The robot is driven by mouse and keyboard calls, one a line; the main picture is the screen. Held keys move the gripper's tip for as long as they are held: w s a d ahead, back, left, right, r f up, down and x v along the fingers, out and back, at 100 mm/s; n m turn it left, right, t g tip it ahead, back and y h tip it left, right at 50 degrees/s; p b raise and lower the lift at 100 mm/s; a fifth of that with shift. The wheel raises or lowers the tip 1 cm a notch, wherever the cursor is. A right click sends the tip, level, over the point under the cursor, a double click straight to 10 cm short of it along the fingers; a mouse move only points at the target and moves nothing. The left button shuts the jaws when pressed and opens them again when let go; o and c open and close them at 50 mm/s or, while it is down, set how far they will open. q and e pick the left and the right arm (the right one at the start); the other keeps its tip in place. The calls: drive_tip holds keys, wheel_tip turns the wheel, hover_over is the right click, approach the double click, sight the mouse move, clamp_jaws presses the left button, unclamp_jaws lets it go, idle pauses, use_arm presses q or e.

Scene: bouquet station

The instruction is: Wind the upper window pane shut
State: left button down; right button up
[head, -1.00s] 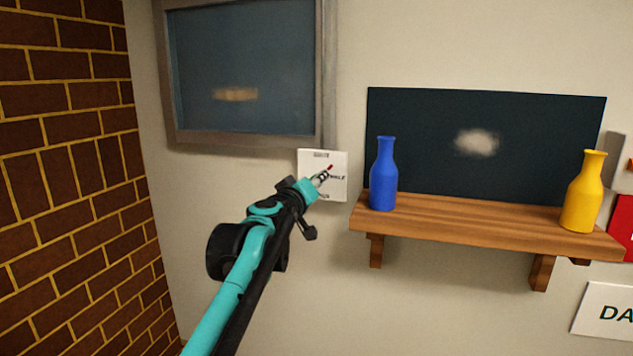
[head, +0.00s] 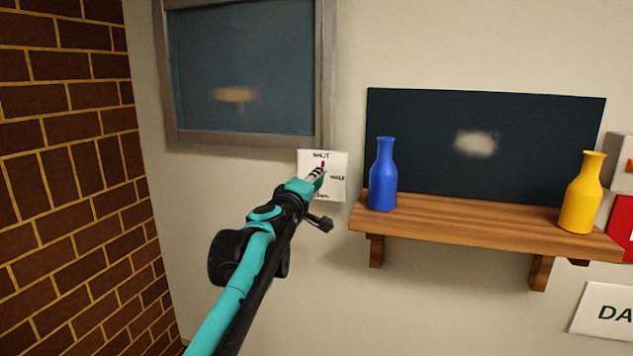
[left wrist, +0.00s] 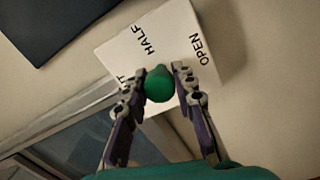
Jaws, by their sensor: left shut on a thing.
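The window pane (head: 240,65) is dark glass in a grey frame at the upper left of the head view; its top edge is cut off. A white dial plate (head: 338,166) with SHUT, HALF and OPEN marks sits below the window's right corner. Its red pointer (head: 322,163) points up, just under SHUT. My left gripper (head: 317,177) is at the plate, hiding most of the crank. In the left wrist view, its fingers are shut on a round green knob (left wrist: 159,84) in front of the plate (left wrist: 175,38). My right gripper is out of view.
A wooden shelf (head: 470,217) right of the plate bears a blue bottle (head: 383,180) and a yellow bottle (head: 582,195). A dark panel (head: 430,120) is behind them. A brick wall (head: 60,190) stands at the left. The wall below the plate is clear.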

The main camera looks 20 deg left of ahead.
use_arm(q)
drive_tip(key=shift+n, duration=0.9)
drive_tip(key=c, duration=1.2)
unclamp_jaws()
drive_tip(key=s, duration=0.8)
drive_tip(key=s+a, duration=0.1)
drive_tip(key=s, duration=0.3)
drive_tip(key=shift+f, duration=0.2)
